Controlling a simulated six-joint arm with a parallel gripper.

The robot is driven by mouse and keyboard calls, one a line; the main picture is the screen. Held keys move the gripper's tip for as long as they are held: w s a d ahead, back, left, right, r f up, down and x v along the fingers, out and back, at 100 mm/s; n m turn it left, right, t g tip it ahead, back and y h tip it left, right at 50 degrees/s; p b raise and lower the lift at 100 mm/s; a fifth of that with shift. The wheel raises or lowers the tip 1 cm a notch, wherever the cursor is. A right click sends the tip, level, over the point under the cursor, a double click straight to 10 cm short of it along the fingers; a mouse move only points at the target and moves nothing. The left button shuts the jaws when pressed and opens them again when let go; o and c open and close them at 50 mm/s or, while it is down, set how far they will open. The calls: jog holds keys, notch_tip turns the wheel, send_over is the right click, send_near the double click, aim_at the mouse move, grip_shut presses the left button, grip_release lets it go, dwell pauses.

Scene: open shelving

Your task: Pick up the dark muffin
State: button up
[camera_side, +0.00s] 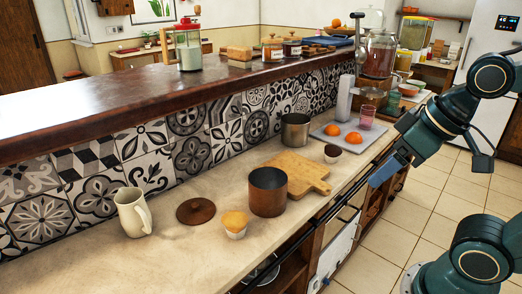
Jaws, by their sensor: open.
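The dark muffin (332,151) sits in a pale paper cup on the counter, between the cutting board and the grey tray. A second, light yellow muffin (235,222) stands in a white cup nearer the front, beside the brown pot. My gripper (384,172) is at the right, past the counter's front edge, to the right of the dark muffin and apart from it. It is open, and I see nothing held in it.
A brown pot (268,192) stands by the wooden cutting board (303,168); a metal pot (295,130) is behind. The grey tray (364,150) holds two oranges and a pink glass (366,117). A cream pitcher (131,213) and brown lid (196,211) are left. The front left counter is clear.

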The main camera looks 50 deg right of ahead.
jog(key=shift+o, duration=1)
jog(key=shift+w+r, duration=0.1)
jog(key=w+d+r+m+g, duration=0.1)
jog(key=w+d+r+m, duration=0.15)
jog(key=w+d, duration=0.6)
jog(key=w+d+r+m+g, duration=0.25)
jog(key=w+d, duration=0.25)
jog(key=w, duration=0.7)
jog(key=w+d+f+m, duration=0.1)
jog(key=w+d+f, duration=0.1)
jog(key=d+f, duration=0.2)
jog(key=w+d+f+m+g, duration=0.1)
jog(key=d+f, duration=0.4)
jog(key=d, duration=0.6)
jog(key=w+d+f+m, duration=0.3)
jog(key=w+d+f, duration=0.2)
jog(key=d, duration=0.3)
jog(key=shift+f, duration=0.2)
jog(key=shift+g, duration=0.35)
